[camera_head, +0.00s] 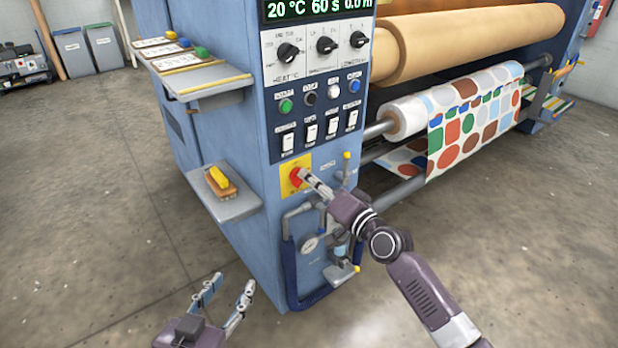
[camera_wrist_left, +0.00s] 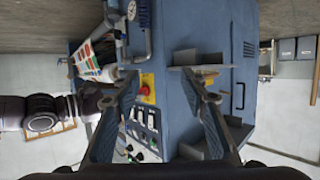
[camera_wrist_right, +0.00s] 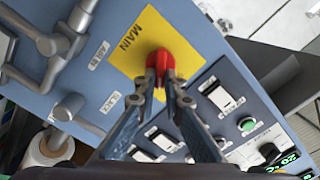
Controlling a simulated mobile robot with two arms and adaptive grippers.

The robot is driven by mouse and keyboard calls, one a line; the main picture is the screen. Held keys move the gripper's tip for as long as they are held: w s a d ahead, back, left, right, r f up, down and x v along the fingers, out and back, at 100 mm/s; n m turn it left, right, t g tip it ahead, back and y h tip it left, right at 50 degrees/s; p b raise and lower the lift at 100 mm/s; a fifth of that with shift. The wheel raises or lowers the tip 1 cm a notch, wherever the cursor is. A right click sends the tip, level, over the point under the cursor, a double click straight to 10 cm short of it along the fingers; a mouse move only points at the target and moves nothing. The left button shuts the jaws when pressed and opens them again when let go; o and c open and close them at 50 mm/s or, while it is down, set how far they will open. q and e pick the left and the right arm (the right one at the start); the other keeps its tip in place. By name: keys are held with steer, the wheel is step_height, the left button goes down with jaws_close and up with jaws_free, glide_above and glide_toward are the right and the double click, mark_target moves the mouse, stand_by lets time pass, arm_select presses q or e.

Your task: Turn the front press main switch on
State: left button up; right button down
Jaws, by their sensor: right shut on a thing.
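The main switch (camera_wrist_right: 160,66) is a red knob on a yellow plate marked MAIN (camera_wrist_right: 140,30) on the front of the blue press. In the head view the red switch (camera_head: 297,177) sits low on the panel, partly hidden by my right gripper. My right gripper (camera_wrist_right: 160,80) is shut on the red knob, one finger on each side. In the head view the right gripper (camera_head: 310,180) reaches it from the right. My left gripper (camera_head: 226,290) is open and empty, low in front of the press. The red switch also shows in the left wrist view (camera_wrist_left: 146,90).
Above the switch are white rocker switches (camera_head: 310,133), coloured buttons (camera_head: 286,105) and dials. A lit display (camera_head: 318,8) reads 20 °C, 60 s, 0.0 m. A side shelf (camera_head: 236,206) holds a yellow-handled brush (camera_head: 219,181).

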arm_select(q)
steer(key=s+a+f+g+y+p, duration=0.1)
steer(key=s+f+g, duration=0.2)
steer(key=f, duration=0.2)
steer(key=shift+s+a+f, duration=0.25)
steer(key=shift+s+a, duration=0.15)
arm_select(e)
steer(key=shift+d+f+m, duration=0.1)
steer(key=shift+f+m, duration=0.05)
steer(key=shift+m, duration=1.2)
steer(key=shift+f+m, duration=0.2)
steer(key=shift+m, duration=1.1)
steer(key=shift+d+f+m, duration=0.1)
steer(key=shift+f+m, duration=0.05)
steer(key=shift+m, duration=1.2)
steer(key=c, duration=2)
jaws_free()
steer(key=shift+c, duration=0.2)
